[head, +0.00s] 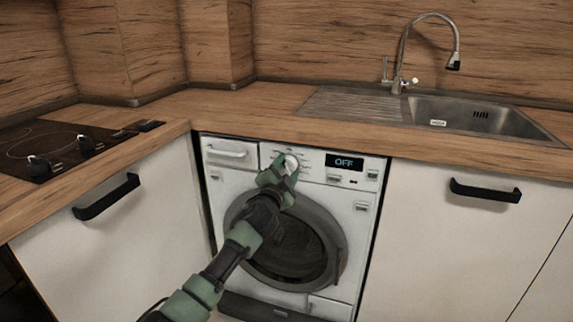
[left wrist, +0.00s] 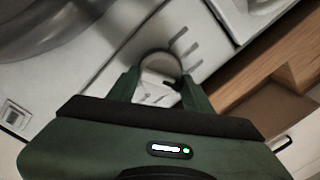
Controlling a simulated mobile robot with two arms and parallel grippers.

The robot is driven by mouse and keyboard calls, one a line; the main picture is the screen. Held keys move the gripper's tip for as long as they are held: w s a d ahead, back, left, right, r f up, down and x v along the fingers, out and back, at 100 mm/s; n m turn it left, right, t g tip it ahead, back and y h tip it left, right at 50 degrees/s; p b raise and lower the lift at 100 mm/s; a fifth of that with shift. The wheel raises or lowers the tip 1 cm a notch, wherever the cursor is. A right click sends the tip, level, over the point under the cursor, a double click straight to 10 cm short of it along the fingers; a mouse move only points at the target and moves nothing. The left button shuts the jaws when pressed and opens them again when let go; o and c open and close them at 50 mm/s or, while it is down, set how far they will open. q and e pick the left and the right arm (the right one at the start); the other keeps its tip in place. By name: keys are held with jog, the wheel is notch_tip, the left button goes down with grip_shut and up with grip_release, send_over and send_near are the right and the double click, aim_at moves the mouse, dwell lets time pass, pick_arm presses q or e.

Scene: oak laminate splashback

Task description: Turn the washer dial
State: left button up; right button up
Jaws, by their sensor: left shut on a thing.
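The washer (head: 355,245) is a white front-loader set under the worktop, with a round grey-rimmed door. Its display (head: 344,162) reads OFF. The round dial (head: 291,161) is on the control panel left of the display, partly hidden by my left gripper (head: 285,168). In the left wrist view the dial (left wrist: 160,64) sits between the two green fingers of my left gripper (left wrist: 158,84), which is shut on it. My right gripper is in neither view.
The wooden worktop (head: 240,103) overhangs the washer. A black hob (head: 55,145) is at left and a steel sink (head: 480,116) with a tap at right. White cupboards with black handles (head: 486,191) flank the washer.

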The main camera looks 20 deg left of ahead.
pick_arm(q)
jog(key=m, duration=0.3)
jog(key=m+p, duration=0.1)
jog(key=shift+f+m, duration=0.3)
jog(key=shift+m, duration=0.1)
jog(key=shift+d+m, duration=0.1)
jog(key=shift+m, duration=0.2)
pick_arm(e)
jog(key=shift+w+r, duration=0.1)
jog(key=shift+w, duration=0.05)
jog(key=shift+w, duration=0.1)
pick_arm(q)
jog(key=o, duration=1.3)
jog(key=shift+o, duration=0.2)
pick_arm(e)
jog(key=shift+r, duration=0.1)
pick_arm(q)
jog(key=shift+r, duration=0.1)
jog(key=shift+s, duration=0.3)
jog(key=s+p, duration=0.2)
jog(key=s, duration=0.5)
jog(key=shift+s+f, duration=0.15)
jog(key=shift+f, duration=0.15)
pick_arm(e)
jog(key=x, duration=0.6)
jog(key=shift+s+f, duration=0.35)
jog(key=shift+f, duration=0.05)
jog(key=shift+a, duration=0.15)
